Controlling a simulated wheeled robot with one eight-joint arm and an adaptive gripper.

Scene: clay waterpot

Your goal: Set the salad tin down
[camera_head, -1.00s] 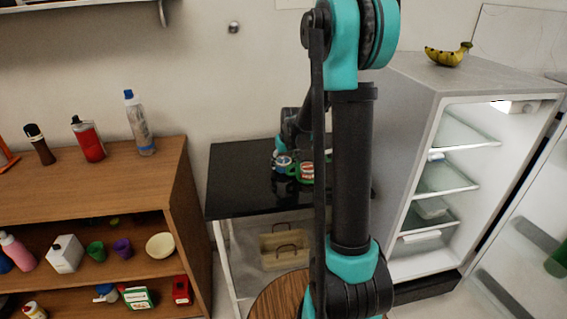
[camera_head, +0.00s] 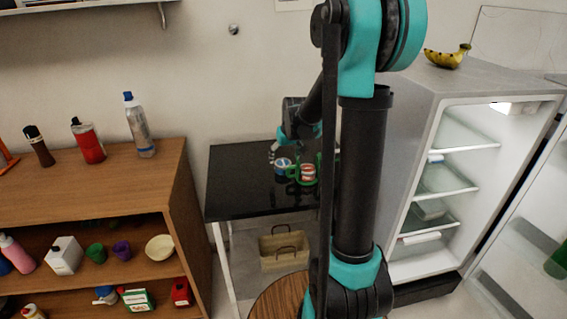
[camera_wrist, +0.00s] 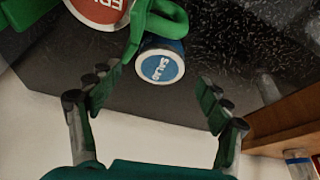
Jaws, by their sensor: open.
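The salad tin (camera_wrist: 160,67) shows its round end with a blue label reading "SALAD" in the wrist view. It also shows in the head view as a small blue-and-white tin (camera_head: 284,165) on the black table (camera_head: 240,190). My gripper (camera_wrist: 156,98) is open, with one finger on each side in the wrist view and nothing held between the tips. The tin lies past the fingertips, apart from them. In the head view my arm hides part of the table, and the gripper is small there.
A green-handled thing (camera_head: 292,172) with a red-and-white tin (camera_head: 308,174) stands right beside the salad tin. A basket (camera_head: 284,252) is below the table. A wooden shelf (camera_head: 120,190) stands left, an open fridge (camera_head: 425,100) right. The table's left part is clear.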

